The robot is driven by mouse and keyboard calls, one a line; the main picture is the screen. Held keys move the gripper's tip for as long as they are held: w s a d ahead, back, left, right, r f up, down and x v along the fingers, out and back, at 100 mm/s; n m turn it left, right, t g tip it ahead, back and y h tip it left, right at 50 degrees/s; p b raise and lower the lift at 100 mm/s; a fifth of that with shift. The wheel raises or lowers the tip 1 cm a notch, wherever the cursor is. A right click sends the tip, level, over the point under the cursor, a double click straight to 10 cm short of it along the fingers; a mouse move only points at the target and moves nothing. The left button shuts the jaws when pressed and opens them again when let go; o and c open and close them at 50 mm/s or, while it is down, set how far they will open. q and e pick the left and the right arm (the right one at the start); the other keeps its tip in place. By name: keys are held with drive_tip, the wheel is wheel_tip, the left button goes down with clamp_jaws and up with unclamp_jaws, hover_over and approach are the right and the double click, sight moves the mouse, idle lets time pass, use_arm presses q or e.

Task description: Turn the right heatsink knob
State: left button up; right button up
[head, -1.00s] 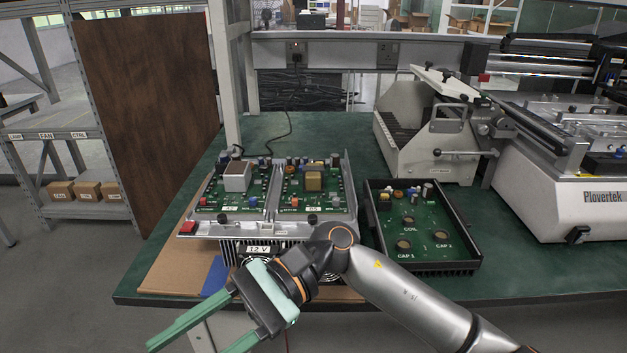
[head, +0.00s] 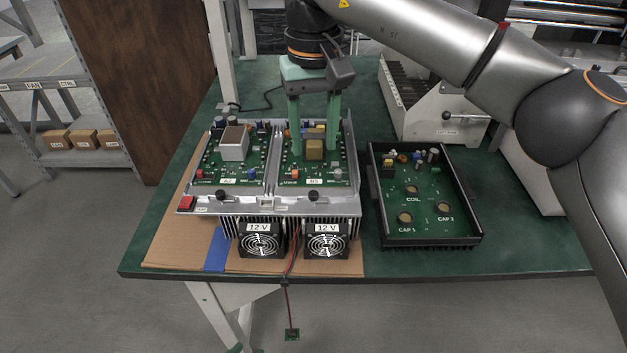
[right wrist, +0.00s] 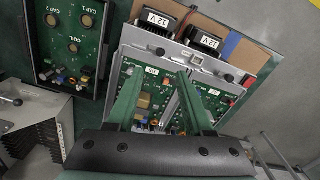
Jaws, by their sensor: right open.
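The right heatsink knob (head: 313,196) is a small black knob on the front metal rail of the right heatsink unit (head: 338,205), above the right 12 V fan. It also shows in the right wrist view (right wrist: 160,51). My right gripper (head: 314,150) has two green fingers, open and pointing down over the right circuit board, behind the knob. The fingers straddle a gold box on the board in the head view; whether they touch anything is unclear. In the right wrist view the open fingers (right wrist: 157,82) lie below the knob, apart from it. My left gripper is not recognisable.
The left knob (head: 229,194) sits on the same rail, with a red switch (head: 186,203) at its left end. Two fans (head: 326,242) face front. A black tray (head: 475,205) stands close on the right. Cardboard (head: 180,250) lies below. Green table is clear at front right.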

sight(314, 193)
wheel_tip(314, 193, down, 10)
drive_tip(key=shift+f+b, duration=0.25)
drive_tip(key=shift+b, duration=0.5)
clamp_jaws()
